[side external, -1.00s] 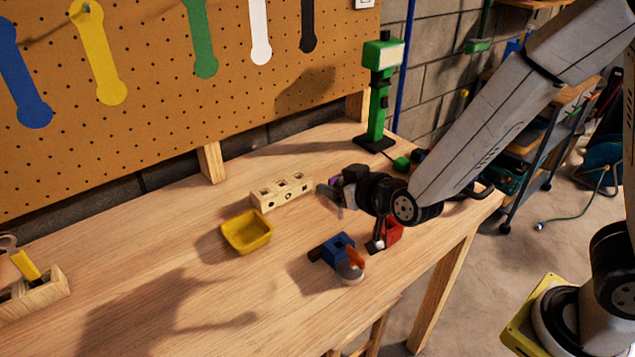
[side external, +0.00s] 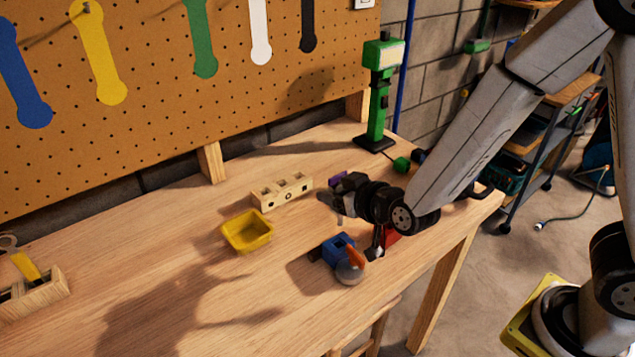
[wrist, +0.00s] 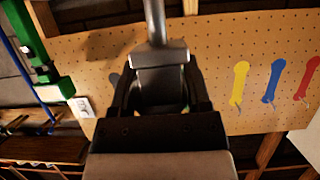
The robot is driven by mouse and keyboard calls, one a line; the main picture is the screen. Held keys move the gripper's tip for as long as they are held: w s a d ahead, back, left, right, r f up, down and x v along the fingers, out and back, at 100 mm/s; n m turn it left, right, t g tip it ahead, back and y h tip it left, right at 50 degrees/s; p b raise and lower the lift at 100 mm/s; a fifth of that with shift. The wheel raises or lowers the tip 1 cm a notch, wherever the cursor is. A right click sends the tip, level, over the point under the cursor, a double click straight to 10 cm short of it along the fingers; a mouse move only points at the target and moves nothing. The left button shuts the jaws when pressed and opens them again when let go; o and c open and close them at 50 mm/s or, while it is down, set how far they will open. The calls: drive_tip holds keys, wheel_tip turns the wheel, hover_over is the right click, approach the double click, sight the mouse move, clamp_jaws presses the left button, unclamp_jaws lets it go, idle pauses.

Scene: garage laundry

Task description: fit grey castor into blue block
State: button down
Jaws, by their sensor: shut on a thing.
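The blue block (side external: 338,247) sits on the bench with a dark opening in its top. An orange piece (side external: 356,258) and a grey ball-shaped thing (side external: 350,272) are close against its front right. My gripper (side external: 330,201) is above the bench, behind the blue block and clear of it, pointing left. In the wrist view my gripper (wrist: 158,85) is shut on a grey piece (wrist: 158,56) with a straight stem, which looks like the grey castor. Its lower part is hidden between the jaws, and it is too small to make out well in the side view.
A yellow tray (side external: 247,233) and a wooden block with holes (side external: 282,191) stand left of my gripper. A red block (side external: 390,238) is under my wrist. A green lamp-like stand (side external: 378,95) is at the back.

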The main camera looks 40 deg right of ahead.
hover_over(335, 238)
drive_tip(key=shift+f, duration=3.35)
drive_tip(key=shift+f, duration=1)
unclamp_jaws()
drive_tip(key=shift+s+r, duration=0.3)
drive_tip(key=shift+s, duration=0.3)
drive_tip(key=shift+s+r, duration=0.75)
drive_tip(key=shift+r, duration=3.05)
